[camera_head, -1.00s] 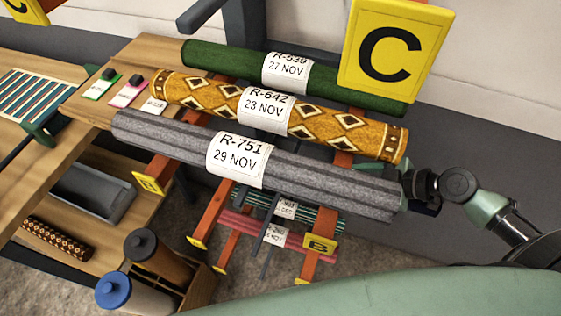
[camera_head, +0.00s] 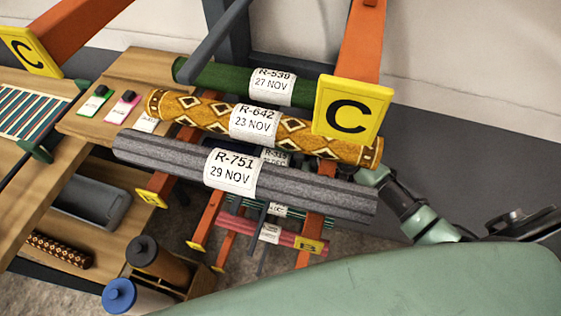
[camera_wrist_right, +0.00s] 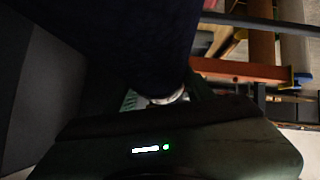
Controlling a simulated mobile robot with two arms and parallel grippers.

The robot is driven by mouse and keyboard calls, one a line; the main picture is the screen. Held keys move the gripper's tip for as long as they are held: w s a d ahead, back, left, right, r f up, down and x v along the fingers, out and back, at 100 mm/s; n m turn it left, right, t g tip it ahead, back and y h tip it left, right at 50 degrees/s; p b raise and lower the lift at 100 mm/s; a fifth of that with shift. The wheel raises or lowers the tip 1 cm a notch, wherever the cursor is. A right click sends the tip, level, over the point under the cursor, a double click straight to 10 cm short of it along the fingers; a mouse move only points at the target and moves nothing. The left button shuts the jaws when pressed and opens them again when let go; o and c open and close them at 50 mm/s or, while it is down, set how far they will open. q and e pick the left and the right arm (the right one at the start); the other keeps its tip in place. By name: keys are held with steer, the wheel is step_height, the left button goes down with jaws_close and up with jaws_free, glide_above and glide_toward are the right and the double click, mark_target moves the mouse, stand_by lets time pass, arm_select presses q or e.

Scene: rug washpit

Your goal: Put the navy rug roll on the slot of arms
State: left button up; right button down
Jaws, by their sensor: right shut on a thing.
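The navy rug roll shows as a very dark shape (camera_wrist_right: 140,40) filling the upper left of the right wrist view. In the head view, a dark roll with a white label (camera_head: 275,157) shows in the gap between the gold patterned roll and the grey roll; most of it is hidden. My right gripper (camera_head: 370,176) is by the right ends of these rolls, shut on the navy roll, its fingers mostly hidden. Orange rack arms stand in levels: upper ones with yellow C plates (camera_head: 352,112), lower ones with a B plate (camera_head: 311,246). My left gripper is not in view.
A green roll (camera_head: 205,75), a gold patterned roll (camera_head: 190,105) and a grey roll R-751 (camera_head: 300,190) lie on the arms. A pink roll (camera_head: 235,225) lies lower. A wooden bench (camera_head: 40,205) with a grey tray (camera_head: 85,198) stands left.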

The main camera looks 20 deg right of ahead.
steer(key=shift+f, duration=0.9)
steer(key=c, duration=0.5)
jaws_free()
steer(key=shift+f, duration=0.1)
steer(key=b+v, duration=0.1)
steer(key=v, duration=1)
steer(key=shift+s+d+b, duration=0.15)
steer(key=shift+s+b, duration=0.05)
steer(key=shift+b, duration=0.15)
steer(key=shift+s+d+r, duration=0.1)
steer(key=shift+d+r, duration=0.05)
steer(key=shift+r, duration=0.2)
